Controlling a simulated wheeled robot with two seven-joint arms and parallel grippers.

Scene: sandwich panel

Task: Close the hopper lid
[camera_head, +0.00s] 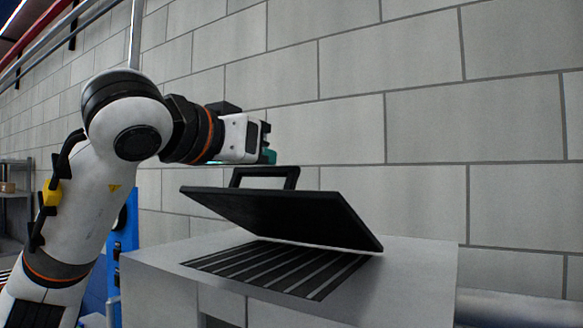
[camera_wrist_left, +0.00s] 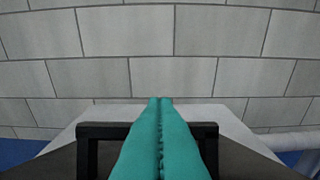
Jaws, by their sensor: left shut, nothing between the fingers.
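The black hopper lid (camera_head: 285,215) is tilted partly open above the slotted grate (camera_head: 275,268) of the grey hopper (camera_head: 410,285). A black handle (camera_head: 264,172) stands on the lid's upper face; in the left wrist view the handle (camera_wrist_left: 98,131) shows behind and on both sides of the fingers. My left gripper (camera_head: 269,156) is just above the handle in the head view. Its teal fingers (camera_wrist_left: 160,135) are together and empty in the left wrist view. Whether they touch the handle I cannot tell. My right gripper is not in view.
A grey block wall (camera_head: 420,125) stands behind the hopper. A blue post (camera_head: 122,240) is left of the hopper and a shelf (camera_head: 15,195) is at the far left. A light pipe (camera_head: 515,305) runs at lower right.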

